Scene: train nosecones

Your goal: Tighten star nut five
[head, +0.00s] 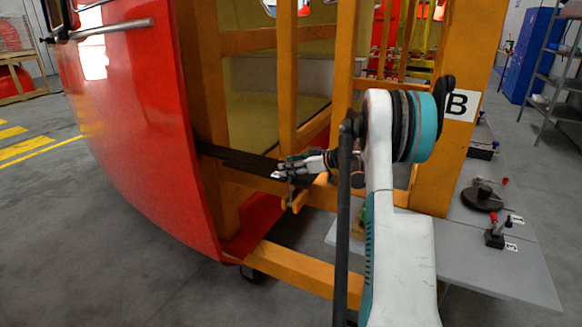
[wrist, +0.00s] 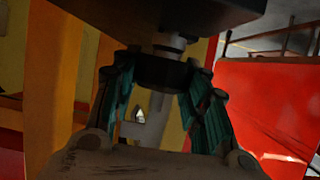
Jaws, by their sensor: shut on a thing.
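My gripper (head: 288,168) is beside the orange frame (head: 287,80), at the end of a dark beam (head: 240,160) that comes from the red nosecone (head: 130,130). In the wrist view my gripper (wrist: 162,82) has its teal-padded fingers on either side of a black round star nut (wrist: 163,72) and is shut on it. The nut sits on a grey threaded shaft (wrist: 168,48) against the underside of a dark block (wrist: 150,14). I see no number on this nut. In the head view the nut cannot be made out behind the fingers.
A grey table (head: 500,262) with several small fixtures and tags stands at the right. An orange post marked B (head: 440,140) rises close to my arm. A low orange bar (head: 300,270) crosses below the gripper.

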